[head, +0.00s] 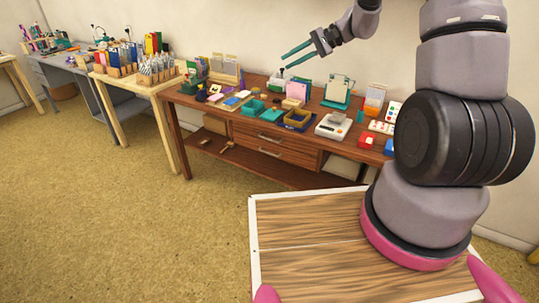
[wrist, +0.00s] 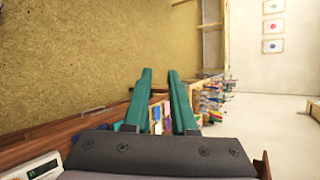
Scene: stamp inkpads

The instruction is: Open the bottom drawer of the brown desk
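The brown desk (head: 195,110) stands against the wall in the middle of the head view, its top full of small items. It has two stacked drawers below the top, each with a light bar handle. The bottom drawer (head: 250,149) looks shut, and its handle (head: 270,153) faces me. My gripper (head: 283,61) is above the back of the desk, well above and away from the drawers. Its two green fingers are apart with nothing between them. The wrist view shows the same open fingers (wrist: 160,90), with the floor and part of the desk beyond.
Trays, a scale (head: 332,125) and stands crowd the desk top. A low shelf (head: 235,155) runs under the drawers. A light wooden table (head: 110,84) stands left of the desk. The carpet floor (head: 130,210) in front is clear.

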